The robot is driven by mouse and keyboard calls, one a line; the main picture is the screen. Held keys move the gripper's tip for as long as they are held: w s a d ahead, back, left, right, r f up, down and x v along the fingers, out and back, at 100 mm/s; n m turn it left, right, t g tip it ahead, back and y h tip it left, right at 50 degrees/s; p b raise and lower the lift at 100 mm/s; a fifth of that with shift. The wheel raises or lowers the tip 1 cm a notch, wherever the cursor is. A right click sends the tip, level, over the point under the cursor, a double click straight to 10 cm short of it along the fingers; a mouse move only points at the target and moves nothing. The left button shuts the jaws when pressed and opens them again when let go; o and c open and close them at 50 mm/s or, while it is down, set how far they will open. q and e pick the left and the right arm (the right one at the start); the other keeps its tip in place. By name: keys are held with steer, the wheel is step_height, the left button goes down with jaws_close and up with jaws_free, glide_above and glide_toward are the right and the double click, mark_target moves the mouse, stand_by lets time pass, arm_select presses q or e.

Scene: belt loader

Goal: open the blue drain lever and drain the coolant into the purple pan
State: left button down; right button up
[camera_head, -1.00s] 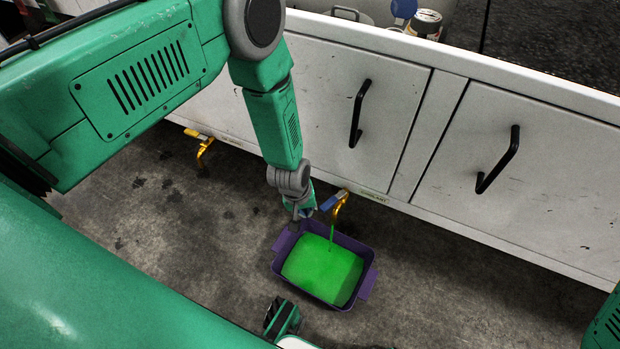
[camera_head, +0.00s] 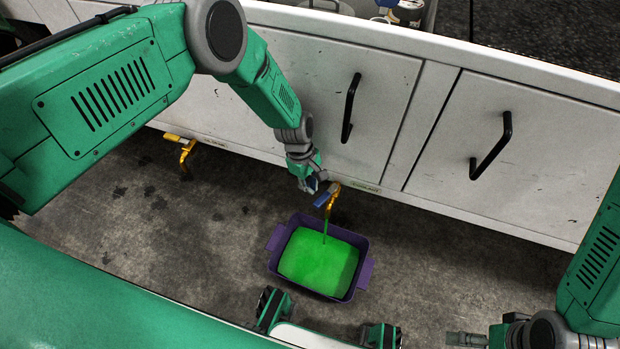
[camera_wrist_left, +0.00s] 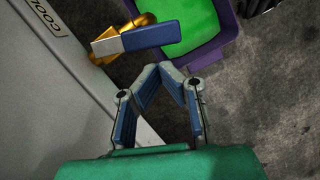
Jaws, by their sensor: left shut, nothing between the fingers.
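The blue drain lever (camera_head: 325,197) sits on a brass valve (camera_head: 331,207) at the foot of the white cabinet. The lever also shows in the left wrist view (camera_wrist_left: 150,37). A green coolant stream (camera_head: 324,233) runs from the valve into the purple pan (camera_head: 366,276). Green coolant (camera_head: 316,262) covers most of the pan floor. My left gripper (camera_head: 318,184) is just beside the lever; in the wrist view its fingers (camera_wrist_left: 166,74) meet, empty, and sit apart from the lever. My right gripper (camera_head: 467,339) is at the bottom edge, its jaws unclear.
Another valve with a yellow handle (camera_head: 181,139) stands farther left along the cabinet. The white cabinet (camera_head: 430,130) has black handles and a coolant label (camera_head: 352,185) above the valve. Concrete floor (camera_head: 440,265) right of the pan is clear.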

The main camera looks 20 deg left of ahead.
mark_target(320, 199)
arm_select(q)
steer(key=d+n, duration=0.1)
steer(key=s+d+f+n, duration=0.1)
steer(key=n, duration=0.1)
steer(key=s+d+n+t+p, duration=0.1)
steer(key=shift+f+n, duration=0.3)
steer(key=shift+f, duration=0.05)
steer(key=shift+w, duration=0.1)
stand_by(0.3)
steer(key=shift+d, duration=0.1)
steer(key=shift+r, duration=0.1)
steer(key=shift+a+r+p, duration=0.25)
steer(key=shift+r+p, duration=0.05)
steer(key=shift+p, duration=0.15)
steer(key=p+v, duration=0.7)
steer(key=v, duration=0.2)
